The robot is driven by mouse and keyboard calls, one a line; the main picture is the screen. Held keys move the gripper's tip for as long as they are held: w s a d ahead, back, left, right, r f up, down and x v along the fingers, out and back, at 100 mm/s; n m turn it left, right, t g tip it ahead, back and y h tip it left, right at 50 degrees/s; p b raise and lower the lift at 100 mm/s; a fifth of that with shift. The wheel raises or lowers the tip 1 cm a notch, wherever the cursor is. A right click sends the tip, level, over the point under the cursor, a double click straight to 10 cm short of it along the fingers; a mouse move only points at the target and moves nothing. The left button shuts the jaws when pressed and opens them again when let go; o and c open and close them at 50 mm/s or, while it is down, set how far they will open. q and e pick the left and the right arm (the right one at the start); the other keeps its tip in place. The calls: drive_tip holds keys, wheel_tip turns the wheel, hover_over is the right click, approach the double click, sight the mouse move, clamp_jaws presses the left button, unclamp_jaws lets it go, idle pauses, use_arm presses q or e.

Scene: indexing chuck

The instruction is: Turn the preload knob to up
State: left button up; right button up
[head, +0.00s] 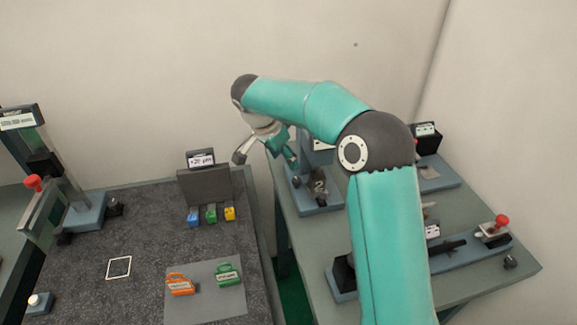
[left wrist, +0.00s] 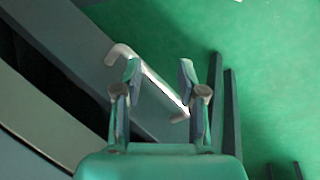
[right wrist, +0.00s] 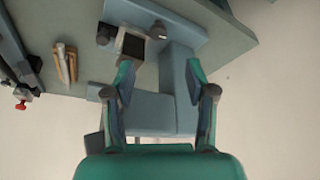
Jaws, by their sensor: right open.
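My right gripper (head: 266,157) is open and empty in the head view, above and behind the station on the right table. It also shows in the right wrist view (right wrist: 158,88), its fingers apart in front of a blue-grey station (right wrist: 150,112). That station carries a dark round part (right wrist: 105,34) and a dark square face (right wrist: 131,45). In the head view its base (head: 318,207) holds a dark part marked 2 (head: 319,186). I cannot tell which part is the preload knob or read its setting. My left gripper (left wrist: 160,82) is open, seen only in the left wrist view.
A slide fixture with a red knob (head: 501,220) stands at the right table's front. The left bench (head: 80,275) holds a mat with orange (head: 180,285) and green (head: 228,275) pieces. A bent silver bar (left wrist: 150,78) lies beyond my left fingers, above green floor.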

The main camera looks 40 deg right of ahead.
drive_tip(key=shift+a+r, duration=0.2)
drive_tip(key=shift+r, duration=0.3)
drive_tip(key=shift+f, duration=0.1)
drive_tip(key=h+b, duration=0.9)
drive_tip(key=b, duration=1.5)
approach(294, 181)
drive_tip(key=b+x, duration=0.1)
drive_tip(key=x, duration=0.8)
drive_tip(key=shift+b, duration=0.3)
